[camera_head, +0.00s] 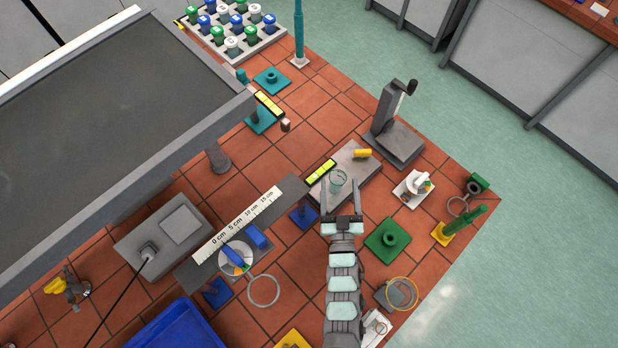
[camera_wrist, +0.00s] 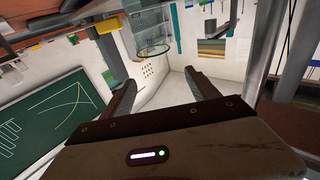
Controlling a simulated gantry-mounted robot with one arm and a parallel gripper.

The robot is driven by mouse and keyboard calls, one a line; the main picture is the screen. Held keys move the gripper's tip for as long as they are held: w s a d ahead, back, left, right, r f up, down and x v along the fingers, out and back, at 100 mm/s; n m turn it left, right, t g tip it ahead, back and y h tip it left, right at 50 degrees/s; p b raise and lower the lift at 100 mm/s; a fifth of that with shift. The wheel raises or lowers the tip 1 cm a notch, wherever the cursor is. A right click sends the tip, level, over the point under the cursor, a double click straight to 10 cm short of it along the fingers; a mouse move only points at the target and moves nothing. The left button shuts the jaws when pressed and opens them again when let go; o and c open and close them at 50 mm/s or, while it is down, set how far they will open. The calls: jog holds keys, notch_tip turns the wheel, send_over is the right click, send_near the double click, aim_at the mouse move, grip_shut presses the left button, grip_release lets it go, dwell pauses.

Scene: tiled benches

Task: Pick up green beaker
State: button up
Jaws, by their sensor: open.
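The green-tinted clear beaker (camera_head: 338,181) stands on a low grey slab-like device (camera_head: 358,183) near the middle right of the bench in the head view. My gripper (camera_head: 341,200) is open just on the near side of the beaker, with its two fingers pointing toward it. In the wrist view the beaker (camera_wrist: 152,32) shows beyond my open gripper (camera_wrist: 160,80), roughly in line with the gap between the fingers. No contact between fingers and beaker can be made out.
A yellow-green display (camera_head: 320,172) lies left of the beaker and a yellow cylinder (camera_head: 363,153) behind it. A grey stand (camera_head: 396,130) rises behind right. A green base (camera_head: 388,240) and a white tray (camera_head: 414,188) are to the right; a ruler (camera_head: 238,224) is left.

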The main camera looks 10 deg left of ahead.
aim_at(337, 171)
jog(key=f, duration=0.2)
jog(key=f+g, duration=0.1)
jog(key=shift+w+a+f, duration=0.1)
jog(key=shift+w+f, duration=0.25)
jog(key=shift+w, duration=0.05)
jog(key=shift+p+x, duration=0.45)
jog(key=shift+x, duration=0.95)
jog(key=p+x, duration=0.1)
jog(key=x, duration=0.2)
jog(key=shift+w+r, duration=0.15)
jog(key=shift+w, duration=0.55)
jog(key=shift+f, duration=0.25)
jog(key=shift+c, duration=0.6)
jog(key=c, duration=1.3)
